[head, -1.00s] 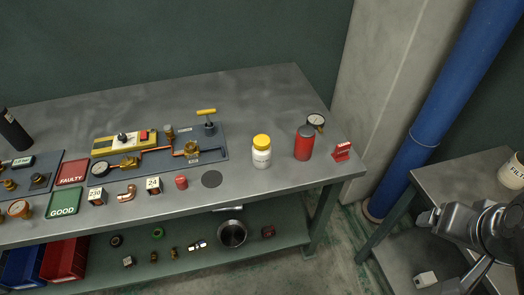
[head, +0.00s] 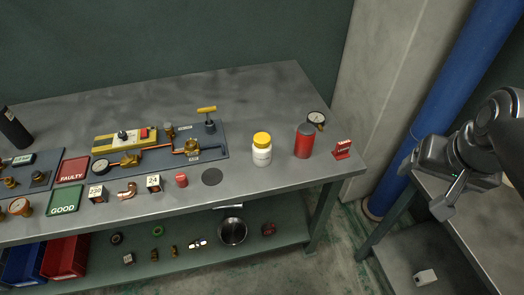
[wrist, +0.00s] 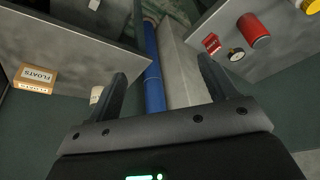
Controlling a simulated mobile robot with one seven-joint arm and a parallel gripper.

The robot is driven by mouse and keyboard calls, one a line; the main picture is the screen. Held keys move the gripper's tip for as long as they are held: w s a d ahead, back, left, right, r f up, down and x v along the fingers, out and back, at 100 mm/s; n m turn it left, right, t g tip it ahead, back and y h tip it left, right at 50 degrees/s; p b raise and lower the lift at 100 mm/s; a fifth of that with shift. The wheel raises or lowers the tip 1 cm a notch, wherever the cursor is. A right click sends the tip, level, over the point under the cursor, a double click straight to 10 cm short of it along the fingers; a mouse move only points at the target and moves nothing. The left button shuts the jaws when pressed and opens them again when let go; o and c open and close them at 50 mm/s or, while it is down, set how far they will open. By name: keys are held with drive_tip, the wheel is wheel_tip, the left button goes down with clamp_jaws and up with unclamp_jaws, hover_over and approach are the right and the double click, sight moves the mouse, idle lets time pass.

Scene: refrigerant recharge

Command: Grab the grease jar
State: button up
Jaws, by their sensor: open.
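A white jar with a yellow lid (head: 262,149) stands upright on the workbench (head: 255,88), right of the dark round disc; its label is too small to read. Its yellow lid (wrist: 312,5) is cut off at the top right corner in the wrist view. A red canister with a grey top (head: 305,141) stands just right of it and also shows in the wrist view (wrist: 253,30). My gripper (head: 422,190) is open and empty, right of the bench and well apart from the jar. Its two fingers (wrist: 163,76) are spread in the wrist view.
A gauge (head: 317,120) and a red tag block (head: 342,149) stand by the canister. A blue pipe (head: 425,125) and a pale column (head: 370,80) rise behind. A side table (head: 460,225) is at right. A FLOATS box (wrist: 35,79) shows in the wrist view.

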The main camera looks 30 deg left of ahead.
drive_tip(key=w+a+n+g, duration=0.1)
drive_tip(key=w+a+g, duration=0.1)
drive_tip(key=w+a, duration=0.7)
drive_tip(key=n+g, duration=0.2)
drive_tip(key=n, duration=0.1)
hover_over(260, 138)
drive_tip(key=shift+h, duration=0.4)
drive_tip(key=f, duration=1.2)
drive_tip(key=shift+d+f, duration=0.3)
drive_tip(key=f, duration=0.5)
drive_tip(key=shift+a+f, duration=0.2)
drive_tip(key=shift+a, duration=0.05)
drive_tip(key=f, duration=0.5)
drive_tip(key=shift+w+d+f, duration=0.15)
drive_tip(key=shift+w+f, duration=0.1)
drive_tip(key=shift+f, duration=0.1)
drive_tip(key=shift+c, duration=0.6)
drive_tip(key=c, duration=1.1)
